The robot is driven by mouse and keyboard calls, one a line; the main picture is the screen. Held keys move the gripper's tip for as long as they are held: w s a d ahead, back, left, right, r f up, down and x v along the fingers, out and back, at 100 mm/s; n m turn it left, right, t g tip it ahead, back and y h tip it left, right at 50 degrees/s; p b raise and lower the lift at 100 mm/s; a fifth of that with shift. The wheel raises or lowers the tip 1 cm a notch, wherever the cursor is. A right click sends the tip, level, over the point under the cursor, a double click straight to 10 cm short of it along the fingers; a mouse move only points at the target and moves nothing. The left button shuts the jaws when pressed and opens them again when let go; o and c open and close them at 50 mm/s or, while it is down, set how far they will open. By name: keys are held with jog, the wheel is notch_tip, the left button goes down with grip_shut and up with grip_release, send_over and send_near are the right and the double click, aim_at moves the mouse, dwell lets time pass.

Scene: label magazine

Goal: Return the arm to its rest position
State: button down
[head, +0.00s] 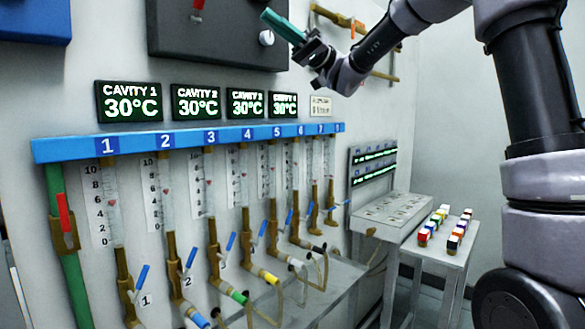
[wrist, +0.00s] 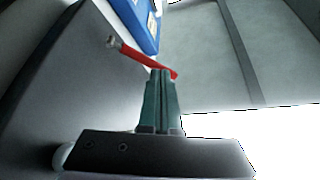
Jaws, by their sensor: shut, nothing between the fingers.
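My gripper (head: 283,25) is at the top middle of the head view, raised in front of the dark grey panel and above the cavity displays. In the wrist view its two green fingers (wrist: 158,98) lie side by side, closed together with nothing between them. My arm reaches in from the upper right of the head view. A red lever (wrist: 145,60) shows beyond the fingertips in the wrist view; I cannot tell whether they touch it.
A blue numbered rail (head: 190,141) with several gauge tubes and valves runs below the displays. A label magazine box (head: 395,212) and a small table (head: 450,255) with several coloured blocks stand at the right. A brass valve (head: 337,17) is on the wall beside my gripper.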

jog(key=s+d+f+m+t+h, duration=0.4)
jog(key=s+f+m+t, duration=0.15)
jog(key=f, duration=0.25)
jog(key=s+d+f+m+t+h, duration=0.4)
jog(key=f+m+t, duration=0.15)
jog(key=f, duration=0.35)
jog(key=d+f+m+t+h, duration=0.4)
jog(key=d+f+m, duration=0.1)
jog(key=d, duration=0.5)
jog(key=s+d+f+m+t+h, duration=0.1)
jog(key=d+f+m+t+h, duration=0.3)
jog(key=d+m, duration=0.3)
jog(key=d+f+t, duration=0.1)
jog(key=d, duration=0.3)
jog(key=shift+d+h, duration=0.25)
jog(key=shift+h, duration=0.15)
dwell(0.4)
